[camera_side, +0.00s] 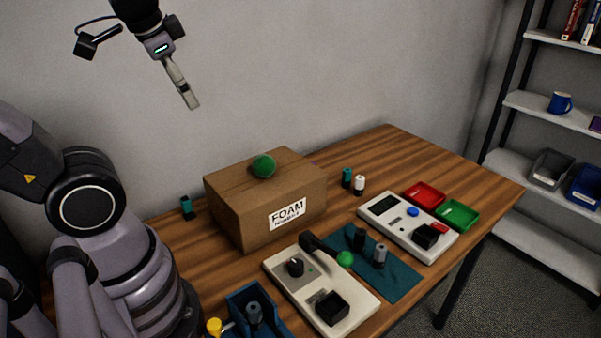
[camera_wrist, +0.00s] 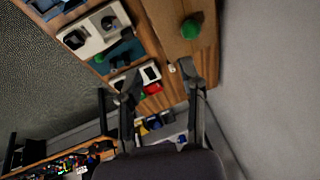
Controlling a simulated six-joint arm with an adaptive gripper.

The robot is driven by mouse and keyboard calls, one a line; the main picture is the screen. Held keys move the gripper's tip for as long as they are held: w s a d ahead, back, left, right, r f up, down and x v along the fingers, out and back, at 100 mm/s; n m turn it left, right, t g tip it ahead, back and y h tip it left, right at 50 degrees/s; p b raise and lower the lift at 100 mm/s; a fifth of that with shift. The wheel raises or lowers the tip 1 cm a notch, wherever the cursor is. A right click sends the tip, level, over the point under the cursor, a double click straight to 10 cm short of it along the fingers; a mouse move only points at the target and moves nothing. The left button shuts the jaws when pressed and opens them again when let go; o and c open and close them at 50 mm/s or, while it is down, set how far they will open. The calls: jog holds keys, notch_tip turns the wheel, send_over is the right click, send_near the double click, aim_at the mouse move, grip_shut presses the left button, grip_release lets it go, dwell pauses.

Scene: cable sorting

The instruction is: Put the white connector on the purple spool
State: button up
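A small upright white connector (camera_side: 359,185) with a dark top stands on the wooden table, to the right of the cardboard box. It seems to show as a small pale piece in the wrist view (camera_wrist: 171,68). A teal connector (camera_side: 346,178) stands close beside it. My gripper (camera_side: 192,104) is high above the table at the upper left, far from the connectors. In the wrist view its two fingers (camera_wrist: 157,72) are apart with nothing held between them. I cannot make out a purple spool; a small purple item (camera_side: 596,125) sits on the shelf at the right edge.
A cardboard box (camera_side: 235,212) marked FOAM, with a green ball (camera_side: 263,166) on top, stands mid-table. Two control panels (camera_side: 358,296) (camera_side: 376,213), a teal mat (camera_side: 399,281) with dark and grey pieces, red (camera_side: 424,194) and green (camera_side: 457,214) trays, and a blue holder (camera_side: 238,301) surround it.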

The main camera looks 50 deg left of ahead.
jog(key=s+d+h, duration=0.1)
jog(key=s+d+n+t+h, duration=0.1)
jog(key=d, duration=0.1)
jog(key=shift+d+r, duration=0.15)
jog(key=shift+c, duration=0.2)
